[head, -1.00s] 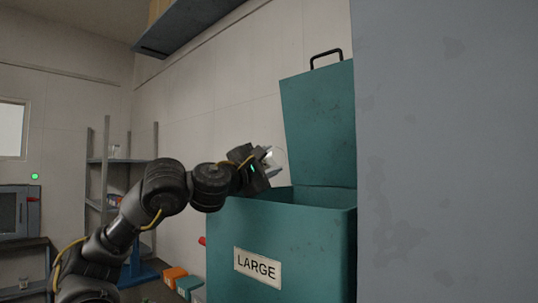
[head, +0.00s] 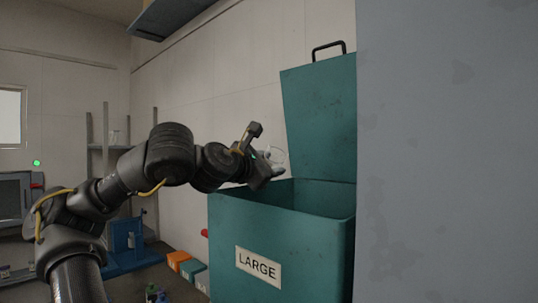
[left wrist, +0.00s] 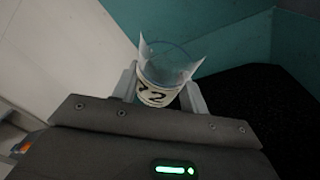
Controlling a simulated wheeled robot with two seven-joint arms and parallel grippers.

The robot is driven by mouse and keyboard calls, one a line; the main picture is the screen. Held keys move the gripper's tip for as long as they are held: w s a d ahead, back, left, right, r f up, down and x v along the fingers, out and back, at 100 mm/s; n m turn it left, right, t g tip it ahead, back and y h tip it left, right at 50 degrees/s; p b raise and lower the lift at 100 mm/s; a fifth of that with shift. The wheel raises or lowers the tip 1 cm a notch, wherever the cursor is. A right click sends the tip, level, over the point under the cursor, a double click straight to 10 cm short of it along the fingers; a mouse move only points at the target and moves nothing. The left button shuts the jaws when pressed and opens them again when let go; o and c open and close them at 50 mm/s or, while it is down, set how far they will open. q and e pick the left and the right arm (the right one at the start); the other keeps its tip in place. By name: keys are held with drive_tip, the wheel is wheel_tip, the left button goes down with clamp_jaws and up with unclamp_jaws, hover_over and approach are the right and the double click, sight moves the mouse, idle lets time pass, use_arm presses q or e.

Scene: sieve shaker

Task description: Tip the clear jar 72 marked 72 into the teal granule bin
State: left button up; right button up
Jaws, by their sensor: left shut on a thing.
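The clear jar 72 (left wrist: 168,72) shows in the left wrist view with a pale label reading 72. My left gripper (left wrist: 160,92) is shut on it, one finger on each side. In the head view my left gripper (head: 264,170) holds the clear jar (head: 277,157) at the left rim of the teal granule bin (head: 230,225). The bin is labelled LARGE and its lid (head: 320,120) stands open. In the left wrist view dark contents (left wrist: 265,110) show in the bin. I cannot tell whether the jar holds anything. My right gripper is not in view.
A large grey surface (head: 445,150) fills the right side of the head view. Small orange (head: 178,259) and teal boxes (head: 192,270) lie on the floor left of the bin. A shelf rack (head: 115,150) stands behind my left arm. A blue overhead shelf (head: 170,18) is above.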

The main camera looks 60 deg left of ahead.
use_arm(q)
drive_tip(key=shift+f, duration=0.1)
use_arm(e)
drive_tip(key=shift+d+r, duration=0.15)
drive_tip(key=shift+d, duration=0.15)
use_arm(q)
drive_tip(key=shift+d+n+g+h+p, duration=0.15)
drive_tip(key=shift+n+g+h+p, duration=0.15)
drive_tip(key=shift+n+g+p, duration=0.45)
drive_tip(key=shift+d+n+h+p, duration=0.5)
drive_tip(key=shift+n, duration=0.45)
drive_tip(key=shift+d+g, duration=0.15)
drive_tip(key=shift+g, duration=0.1)
drive_tip(key=shift+f, duration=0.2)
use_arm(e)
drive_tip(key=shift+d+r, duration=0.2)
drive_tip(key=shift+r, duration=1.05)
use_arm(q)
drive_tip(key=shift+n, duration=0.3)
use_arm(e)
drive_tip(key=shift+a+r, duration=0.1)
